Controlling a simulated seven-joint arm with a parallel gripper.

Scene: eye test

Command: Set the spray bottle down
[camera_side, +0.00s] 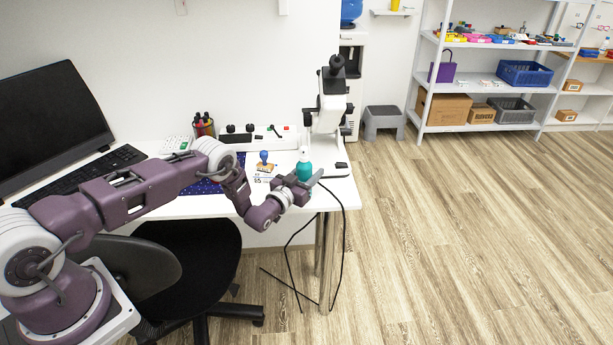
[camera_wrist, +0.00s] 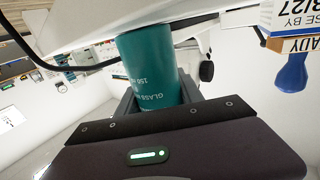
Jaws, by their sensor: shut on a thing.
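In the wrist view the teal bottle (camera_wrist: 150,65), with pale print, stands between the two dark fingers of my gripper (camera_wrist: 158,100). Its far end in that view meets the white desk surface (camera_wrist: 85,25); I cannot tell whether it touches or hovers just off it. The bottle looks about upright in the side view. Its lower part there is hidden by my gripper.
A small black item (camera_side: 341,165) lies to the right. A black cable (camera_side: 343,225) hangs over the desk's edge.

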